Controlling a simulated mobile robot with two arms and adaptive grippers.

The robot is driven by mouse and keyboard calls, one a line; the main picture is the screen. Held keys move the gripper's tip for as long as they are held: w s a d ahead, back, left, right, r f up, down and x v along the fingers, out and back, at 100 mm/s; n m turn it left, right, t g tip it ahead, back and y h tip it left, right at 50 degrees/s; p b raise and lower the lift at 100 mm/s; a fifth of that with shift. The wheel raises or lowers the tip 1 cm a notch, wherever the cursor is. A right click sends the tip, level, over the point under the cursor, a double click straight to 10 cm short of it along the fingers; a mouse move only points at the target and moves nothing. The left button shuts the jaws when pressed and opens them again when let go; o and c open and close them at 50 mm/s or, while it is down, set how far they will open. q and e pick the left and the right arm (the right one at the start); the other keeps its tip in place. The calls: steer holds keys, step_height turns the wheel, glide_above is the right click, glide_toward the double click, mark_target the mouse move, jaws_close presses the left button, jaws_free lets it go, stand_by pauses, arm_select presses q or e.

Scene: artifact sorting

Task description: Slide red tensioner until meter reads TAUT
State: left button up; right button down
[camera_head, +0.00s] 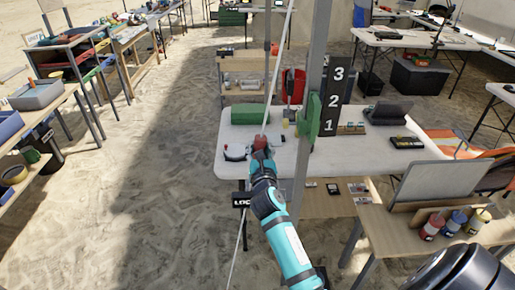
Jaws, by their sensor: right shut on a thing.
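A pale guy rope (274,80) runs slanting down the middle of the head view beside a grey metal pole (314,60). My right gripper (261,148), on the teal arm from below, is at the rope, over the near edge of the white table. It is shut on a small red piece, which appears to be the red tensioner (260,141); the gripper hides most of it. A black label starting "LOC" (241,199) is lower on the rope, partly behind my arm. I cannot make out a meter reading TAUT. My left gripper is not in view.
The white table (235,170) holds a green box (249,114). A wooden table (400,238) with small pots stands at right. Open sand lies at left.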

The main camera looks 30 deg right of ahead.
steer(key=c, duration=0.9)
jaws_free()
steer(key=shift+f, duration=0.1)
steer(key=shift+s, duration=0.1)
steer(key=v, duration=1.2)
steer(key=shift+f, duration=0.1)
